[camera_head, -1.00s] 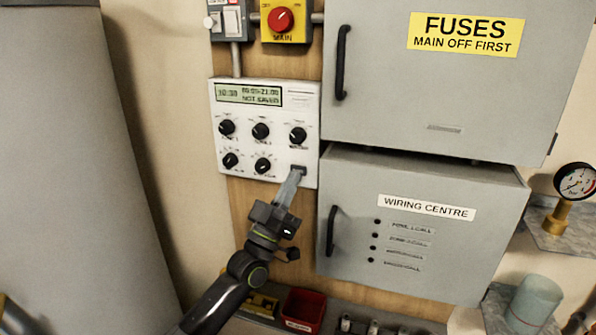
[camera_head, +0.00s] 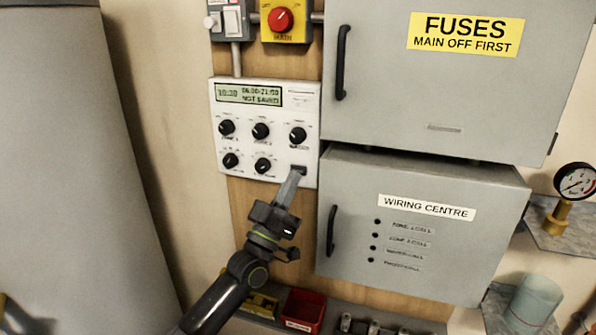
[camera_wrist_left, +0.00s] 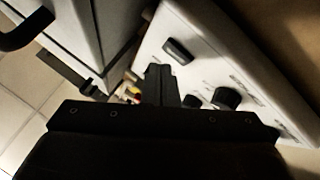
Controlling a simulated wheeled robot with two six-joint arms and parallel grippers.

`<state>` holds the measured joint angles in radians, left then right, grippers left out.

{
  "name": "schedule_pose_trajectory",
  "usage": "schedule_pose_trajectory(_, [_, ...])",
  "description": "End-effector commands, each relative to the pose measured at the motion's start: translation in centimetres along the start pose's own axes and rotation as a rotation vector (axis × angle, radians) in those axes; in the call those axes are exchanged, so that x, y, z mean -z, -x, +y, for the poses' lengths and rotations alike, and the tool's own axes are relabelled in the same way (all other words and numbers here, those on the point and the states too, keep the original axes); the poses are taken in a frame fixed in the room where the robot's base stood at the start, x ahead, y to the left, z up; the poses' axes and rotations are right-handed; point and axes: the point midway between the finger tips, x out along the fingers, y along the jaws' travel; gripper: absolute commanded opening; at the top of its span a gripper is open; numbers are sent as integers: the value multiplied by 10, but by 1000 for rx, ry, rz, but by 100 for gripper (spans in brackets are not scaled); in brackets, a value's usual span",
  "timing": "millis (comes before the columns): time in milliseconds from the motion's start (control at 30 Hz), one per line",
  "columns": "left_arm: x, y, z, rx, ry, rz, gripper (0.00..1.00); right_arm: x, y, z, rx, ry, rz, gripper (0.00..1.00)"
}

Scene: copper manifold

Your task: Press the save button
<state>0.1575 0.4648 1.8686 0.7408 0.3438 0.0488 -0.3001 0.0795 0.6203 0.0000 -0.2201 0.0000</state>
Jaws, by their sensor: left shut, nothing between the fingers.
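The white control panel (camera_head: 215,165) hangs on the wooden board, with a display (camera_head: 248,95) reading 10:30, 06:00-21:00 and NOT SAVED. My right gripper is not in view.
Several black knobs (camera_head: 261,130) are on the panel near the fingers. The wiring centre box (camera_head: 350,260) stands out close on the right, with a black handle (camera_head: 331,231). The fuse box (camera_head: 375,110) is above it. A red bin (camera_head: 304,305) sits below.

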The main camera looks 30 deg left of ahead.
Motion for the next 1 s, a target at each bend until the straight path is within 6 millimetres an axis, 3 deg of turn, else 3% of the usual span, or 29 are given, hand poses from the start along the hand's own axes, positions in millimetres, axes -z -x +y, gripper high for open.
schedule_pose_trajectory(1000, [-6, -9, -6, 0, 0, 0, 0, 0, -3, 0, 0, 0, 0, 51])
